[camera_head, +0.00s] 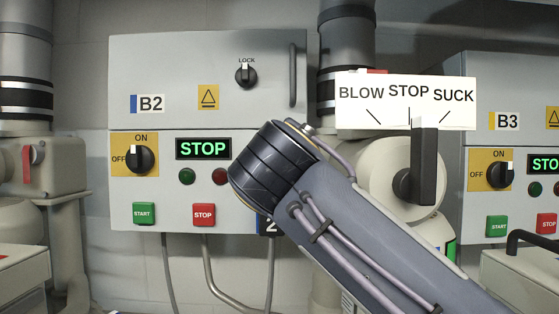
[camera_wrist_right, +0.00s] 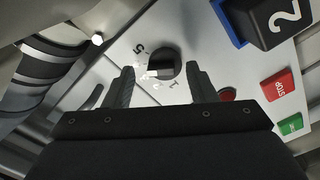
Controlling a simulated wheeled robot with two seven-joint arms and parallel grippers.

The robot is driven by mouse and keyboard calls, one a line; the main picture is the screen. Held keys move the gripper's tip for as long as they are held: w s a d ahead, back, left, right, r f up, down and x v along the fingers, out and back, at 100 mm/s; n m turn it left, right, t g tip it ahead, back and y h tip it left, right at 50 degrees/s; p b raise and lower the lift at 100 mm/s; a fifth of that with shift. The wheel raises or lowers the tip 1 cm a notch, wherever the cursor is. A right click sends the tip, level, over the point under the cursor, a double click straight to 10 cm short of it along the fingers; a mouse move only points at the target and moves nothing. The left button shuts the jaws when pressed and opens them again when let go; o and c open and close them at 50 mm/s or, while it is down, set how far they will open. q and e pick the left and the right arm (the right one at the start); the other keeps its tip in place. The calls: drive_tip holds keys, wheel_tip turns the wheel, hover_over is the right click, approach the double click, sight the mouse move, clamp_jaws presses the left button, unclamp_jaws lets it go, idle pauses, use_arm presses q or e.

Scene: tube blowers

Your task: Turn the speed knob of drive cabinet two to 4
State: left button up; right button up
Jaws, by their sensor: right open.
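In the right wrist view the black speed knob (camera_wrist_right: 165,62) shows with a printed scale; 5 and 1 are legible. I cannot tell its exact setting. My right gripper (camera_wrist_right: 160,78) is open, its two fingers (camera_wrist_right: 203,82) one on each side of the knob in the picture. Contact with the knob cannot be seen. My left gripper is not in view.
The B2 panel has an ON/OFF switch (camera_head: 140,159), a green START button (camera_head: 144,214) and a red STOP button (camera_head: 204,215). A BLOW/STOP/SUCK lever (camera_head: 424,165) stands close to the right of my arm.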

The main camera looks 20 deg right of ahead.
drive_tip(key=b+v, duration=0.1)
drive_tip(key=v, duration=0.5)
drive_tip(key=shift+s, duration=0.15)
